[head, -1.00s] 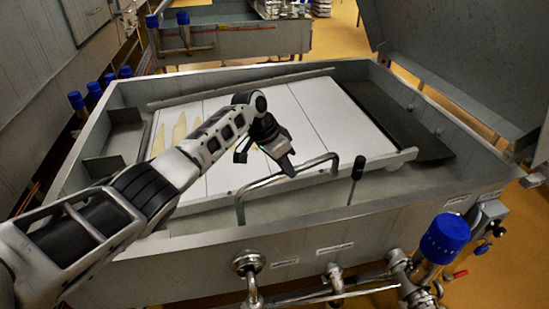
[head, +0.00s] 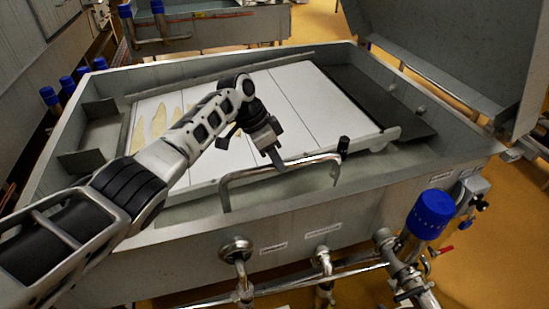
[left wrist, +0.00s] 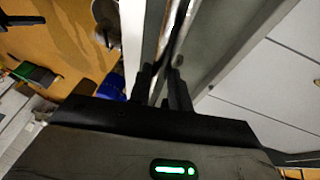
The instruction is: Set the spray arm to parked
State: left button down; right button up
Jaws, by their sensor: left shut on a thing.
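The spray arm (head: 242,174) is a bent steel tube. It rises near the vat's front wall and runs right over the vat's near part, with a short down-turned end. My left gripper (head: 279,167) comes down on its horizontal length from behind and is shut on the tube. A black knob on a short post (head: 343,146) stands right beside the tube's far end; I cannot tell if they touch. In the left wrist view, the gripper's two dark fingers (left wrist: 161,90) are close together, and what is between them is hard to make out. My right gripper is out of view.
The steel vat (head: 375,190) holds white panels (head: 290,95) and a dark plate (head: 375,100). A raised grey panel (head: 440,50) stands at back right.

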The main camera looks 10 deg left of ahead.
pick_arm(q)
jog(key=shift+s+d, duration=0.15)
jog(key=shift+d, duration=0.05)
jog(key=c, duration=1.3)
grip_release()
jog(key=shift+a+r, duration=0.3)
jog(key=shift+r, duration=0.15)
jog(key=v, duration=1.5)
jog(key=shift+f, duration=0.1)
